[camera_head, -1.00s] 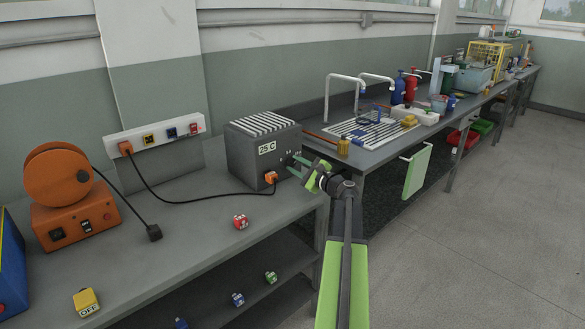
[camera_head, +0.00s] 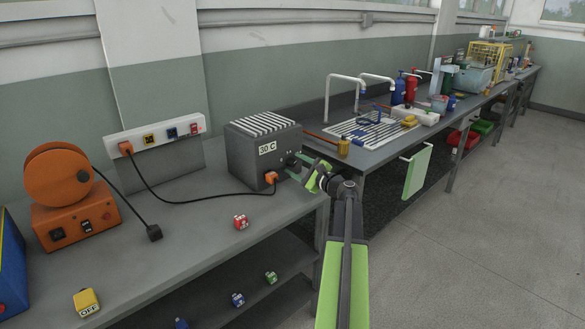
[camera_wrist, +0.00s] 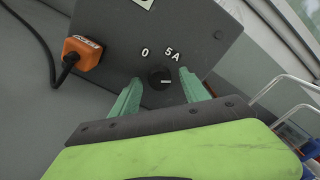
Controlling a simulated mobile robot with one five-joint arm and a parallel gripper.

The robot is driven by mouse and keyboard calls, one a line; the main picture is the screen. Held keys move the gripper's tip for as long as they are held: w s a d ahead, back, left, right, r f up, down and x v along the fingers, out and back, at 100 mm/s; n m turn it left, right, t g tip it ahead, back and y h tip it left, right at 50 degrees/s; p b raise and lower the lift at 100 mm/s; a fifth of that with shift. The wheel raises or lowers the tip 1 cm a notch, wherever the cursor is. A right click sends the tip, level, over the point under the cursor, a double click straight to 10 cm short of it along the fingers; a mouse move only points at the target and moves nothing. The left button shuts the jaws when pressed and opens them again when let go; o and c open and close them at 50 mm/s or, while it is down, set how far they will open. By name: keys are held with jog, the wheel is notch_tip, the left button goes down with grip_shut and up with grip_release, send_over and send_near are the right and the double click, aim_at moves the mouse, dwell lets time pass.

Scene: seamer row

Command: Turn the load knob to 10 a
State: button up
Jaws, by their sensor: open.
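The load knob (camera_wrist: 160,77) is small, round and black, with a pale pointer line, on the front of the dark grey box (camera_head: 250,152). The marks "0" and "5A" are readable above it in the wrist view; I see no "10 A" mark. The box's label (camera_head: 267,148) reads "30 C". My gripper (camera_wrist: 158,86) is open, with one green finger on each side of the knob. I cannot tell whether either finger touches it. In the head view my gripper (camera_head: 299,172) is at the box's right-hand face.
An orange plug (camera_wrist: 82,53) with a black cable sits in the box, left of the knob. A red cube (camera_head: 240,222) and a black plug (camera_head: 154,232) lie on the bench. A drying rack (camera_head: 372,131) and taps stand to the right.

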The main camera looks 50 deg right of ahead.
jog(key=s+a, duration=0.1)
jog(key=s, duration=1.6)
jog(key=shift+s+a, duration=0.15)
